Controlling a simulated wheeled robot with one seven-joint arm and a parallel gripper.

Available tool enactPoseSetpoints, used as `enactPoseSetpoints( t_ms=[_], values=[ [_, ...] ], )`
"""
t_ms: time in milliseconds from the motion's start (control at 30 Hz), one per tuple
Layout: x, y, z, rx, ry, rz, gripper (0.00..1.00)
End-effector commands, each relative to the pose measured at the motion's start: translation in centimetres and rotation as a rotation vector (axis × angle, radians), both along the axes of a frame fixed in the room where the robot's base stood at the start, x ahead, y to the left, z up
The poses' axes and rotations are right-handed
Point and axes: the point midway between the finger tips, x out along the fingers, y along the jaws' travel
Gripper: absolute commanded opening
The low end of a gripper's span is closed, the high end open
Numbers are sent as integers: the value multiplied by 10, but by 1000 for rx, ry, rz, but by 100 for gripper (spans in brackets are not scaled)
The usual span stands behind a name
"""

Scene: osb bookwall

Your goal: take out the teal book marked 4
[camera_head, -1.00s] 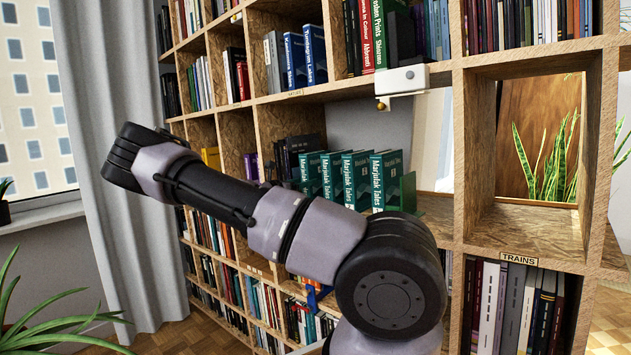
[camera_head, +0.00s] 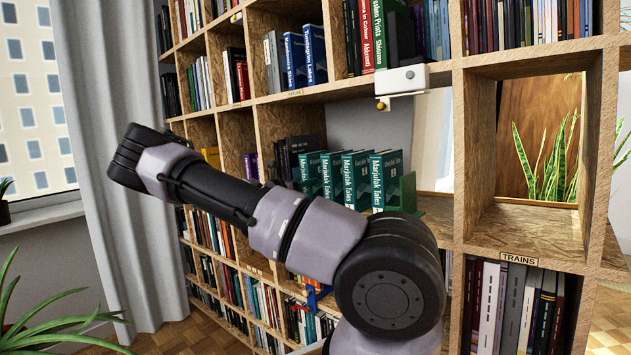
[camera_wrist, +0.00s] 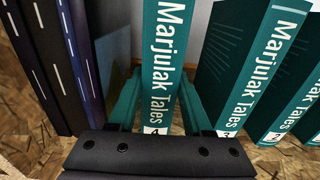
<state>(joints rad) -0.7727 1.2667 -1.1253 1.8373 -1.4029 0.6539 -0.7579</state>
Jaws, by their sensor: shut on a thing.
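The teal book marked 4 (camera_wrist: 162,65) stands upright in the middle of the wrist view, with "Marjulak Tales" on its spine. My gripper (camera_wrist: 158,100) is shut on it, one finger on each side near the bottom of the spine. The dark gripper body lies below the label. A like teal book marked 3 (camera_wrist: 246,65) is just to the right, with more teal volumes beyond it. In the head view the teal row (camera_head: 358,180) stands on the middle shelf. My arm crosses in front, and my gripper cannot be made out there.
Dark books (camera_wrist: 48,65) stand left of the held book, with a small gap between. A green bookend (camera_head: 408,198) ends the teal row at the right. A white box (camera_head: 402,78) is fixed to the shelf above. An open cubby (camera_head: 530,225) is at the right.

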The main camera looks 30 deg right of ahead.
Motion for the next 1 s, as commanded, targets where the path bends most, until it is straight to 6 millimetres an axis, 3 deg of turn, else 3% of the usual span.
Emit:
enactPoseSetpoints(
  t_ms=[1000],
  values=[
    [-11, 30, 1, -1, 0, 0, 0]
  ],
)
